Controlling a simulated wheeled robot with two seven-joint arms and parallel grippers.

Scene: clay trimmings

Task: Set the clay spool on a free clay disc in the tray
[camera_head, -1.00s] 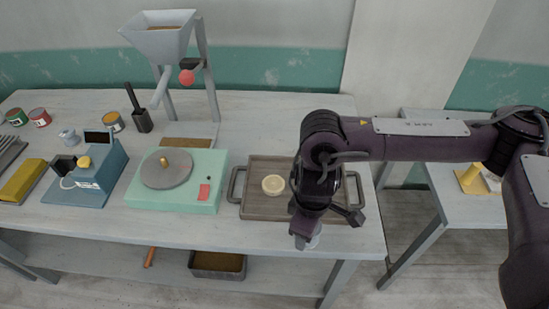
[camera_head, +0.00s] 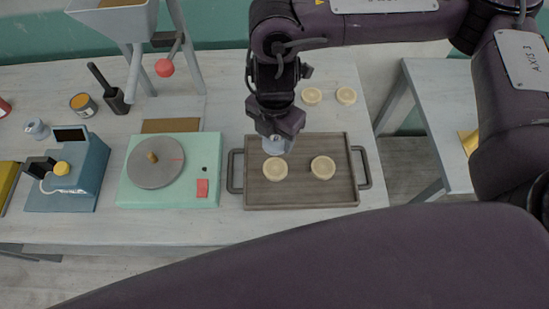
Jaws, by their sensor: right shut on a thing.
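My right gripper (camera_head: 276,140) points down over the tray's back left part. It is shut on a small blue-grey clay spool (camera_head: 277,148), which its fingers partly hide. The spool is just behind the left clay disc (camera_head: 275,170) in this view; I cannot tell if they touch. A second pale disc (camera_head: 323,167) lies in the tray to the right with nothing on it. The brown wooden tray (camera_head: 300,199) has a handle at each side. My left gripper is not in view.
Two more pale discs (camera_head: 311,96) (camera_head: 346,95) lie on the table behind the tray. A green wheel unit (camera_head: 135,198) stands left of the tray. Further left are a blue device (camera_head: 93,160) and another small grey spool-like piece (camera_head: 37,129). My dark arm covers the front right.

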